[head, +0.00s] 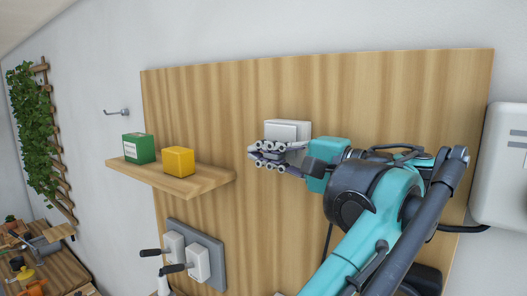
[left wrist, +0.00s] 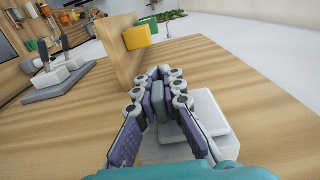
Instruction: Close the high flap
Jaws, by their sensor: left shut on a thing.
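A white box-like unit (head: 290,129) with a raised front is fixed high on the wooden panel; I take it for the high flap's fitting. It also shows in the left wrist view (left wrist: 207,108), just beyond and right of my fingers. My left gripper (head: 262,155) is in front of the unit's lower left part and hides some of it. In the left wrist view its fingers (left wrist: 162,95) are closed around a small grey handle (left wrist: 160,108) beside the white block. I cannot tell clearly how the flap stands. My right gripper is in neither view.
A wooden shelf (head: 190,184) juts from the panel (head: 380,75) at left, holding a green box (head: 139,148) and a yellow block (head: 178,161). Below it is a grey plate (head: 216,252) with two white units and dark levers. A white cabinet (head: 507,165) hangs at right.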

